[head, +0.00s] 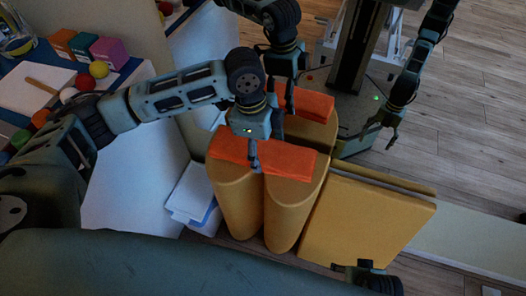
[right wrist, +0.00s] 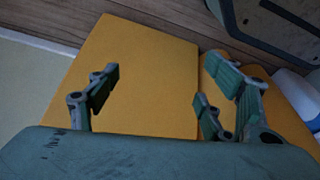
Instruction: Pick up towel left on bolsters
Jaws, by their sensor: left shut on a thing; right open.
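The orange towel (head: 292,161) lies across the tops of two upright tan bolsters (head: 238,205) in the head view. My left gripper (head: 253,158) points down at the towel's middle and is shut on it. The towel still rests flat over both bolsters, and the gripper covers a small part of it. My right gripper (head: 352,268) is low at the bottom right of the head view, partly cut off, away from the towel. In the right wrist view its fingers (right wrist: 155,95) are apart and empty.
A yellow mat panel (head: 360,222) stands right of the bolsters, and also fills the right wrist view (right wrist: 150,70). Behind them, a wall mirror seems to reflect me, the towel and bolsters. A white box (head: 190,196) is left; a counter with coloured balls (head: 98,69) is further left.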

